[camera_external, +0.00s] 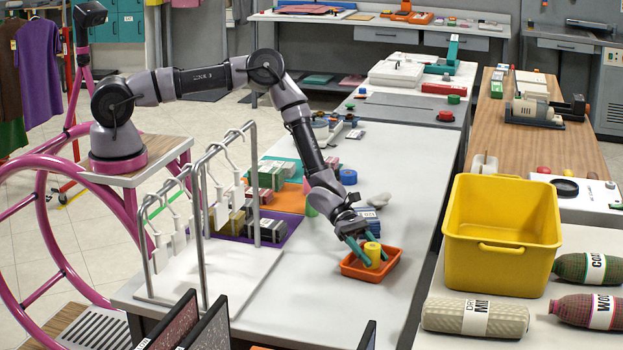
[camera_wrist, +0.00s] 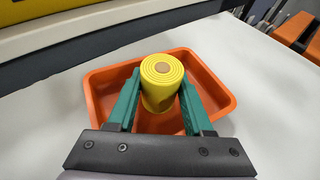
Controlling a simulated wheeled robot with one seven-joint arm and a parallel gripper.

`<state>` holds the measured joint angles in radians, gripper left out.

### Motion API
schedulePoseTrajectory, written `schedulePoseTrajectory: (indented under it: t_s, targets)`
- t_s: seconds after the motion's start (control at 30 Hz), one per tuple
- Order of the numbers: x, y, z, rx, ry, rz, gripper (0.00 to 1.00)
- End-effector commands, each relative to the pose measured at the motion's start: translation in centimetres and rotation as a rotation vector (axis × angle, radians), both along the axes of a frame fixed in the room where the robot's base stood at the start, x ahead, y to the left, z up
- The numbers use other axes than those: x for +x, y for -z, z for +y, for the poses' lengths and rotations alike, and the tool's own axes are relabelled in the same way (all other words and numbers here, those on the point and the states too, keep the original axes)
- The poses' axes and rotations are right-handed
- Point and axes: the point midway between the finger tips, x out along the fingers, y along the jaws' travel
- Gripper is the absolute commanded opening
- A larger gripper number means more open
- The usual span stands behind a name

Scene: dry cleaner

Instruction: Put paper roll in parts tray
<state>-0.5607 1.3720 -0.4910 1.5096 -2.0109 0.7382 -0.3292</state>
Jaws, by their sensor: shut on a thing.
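The paper roll (camera_external: 372,255) is a yellow cylinder, upright, within the outline of the orange parts tray (camera_external: 352,269). In the wrist view the yellow roll (camera_wrist: 161,80) stands between my two green fingers, with the orange tray (camera_wrist: 216,86) around and beneath it. My gripper (camera_external: 366,252) is shut on the roll, one finger on each side. The roll's lower end is partly hidden, so I cannot tell whether it touches the tray floor. The tray holds nothing else that I can see.
A large yellow bin (camera_external: 500,235) stands right of the tray on a neighbouring table. A white rack (camera_external: 200,225) with metal rails stands to the left. A blue roll (camera_external: 348,177) and dark blue stacked items (camera_external: 376,223) lie behind the tray. The white tabletop (camera_external: 300,295) is clear in front.

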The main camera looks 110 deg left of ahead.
Motion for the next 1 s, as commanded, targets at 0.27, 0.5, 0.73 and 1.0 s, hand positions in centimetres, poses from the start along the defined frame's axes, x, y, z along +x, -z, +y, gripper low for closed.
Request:
schedulePoseTrajectory:
  t_s: [0.27,0.5,0.73,1.0]
  targets:
    - [0.0,0.1,0.0,0.0,0.0,0.0,0.81]
    - [-0.2,-0.4,0.2,0.001,-0.001,0.001,0.81]
    - [-3.1,-2.0,2.8,0.001,-0.002,0.0,0.81]
    - [-6.9,-4.0,6.0,0.001,-0.001,0.001,0.81]
